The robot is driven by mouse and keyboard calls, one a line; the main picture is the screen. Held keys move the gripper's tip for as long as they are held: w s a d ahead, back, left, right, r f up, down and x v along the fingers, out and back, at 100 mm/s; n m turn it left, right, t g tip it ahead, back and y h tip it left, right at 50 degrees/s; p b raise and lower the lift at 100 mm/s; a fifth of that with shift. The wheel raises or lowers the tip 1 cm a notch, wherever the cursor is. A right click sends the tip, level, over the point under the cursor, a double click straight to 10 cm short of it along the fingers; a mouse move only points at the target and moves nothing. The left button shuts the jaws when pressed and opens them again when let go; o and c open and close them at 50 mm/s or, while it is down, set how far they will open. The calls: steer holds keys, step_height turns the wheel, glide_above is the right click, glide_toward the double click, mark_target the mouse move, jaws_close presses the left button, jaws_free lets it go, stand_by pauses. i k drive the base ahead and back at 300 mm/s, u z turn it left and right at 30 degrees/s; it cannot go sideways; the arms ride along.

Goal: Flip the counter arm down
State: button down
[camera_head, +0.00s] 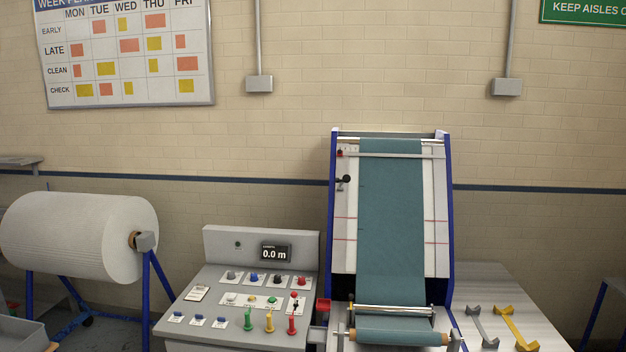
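A small black arm-like part (344,180) sits on the left side of the blue-framed cloth machine (449,215), about halfway up. It looks like the counter arm, and it points out sideways, to the left of the teal cloth (390,220). It is too small to tell its joint clearly. A display (275,252) on the control panel's upright back reads 0.0 m. My gripper is not in view.
The control desk (215,282) with several buttons and coloured levers stands left of the machine. A grey bracket (482,327) and a yellow bracket (516,329) lie on the right-hand table (490,285). A big white roll (80,235) on a blue stand is at far left.

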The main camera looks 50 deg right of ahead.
mark_target(346, 179)
steer(key=i, duration=0.95)
steer(key=z, duration=0.8)
steer(key=i, duration=1.05)
steer(key=z, duration=0.6)
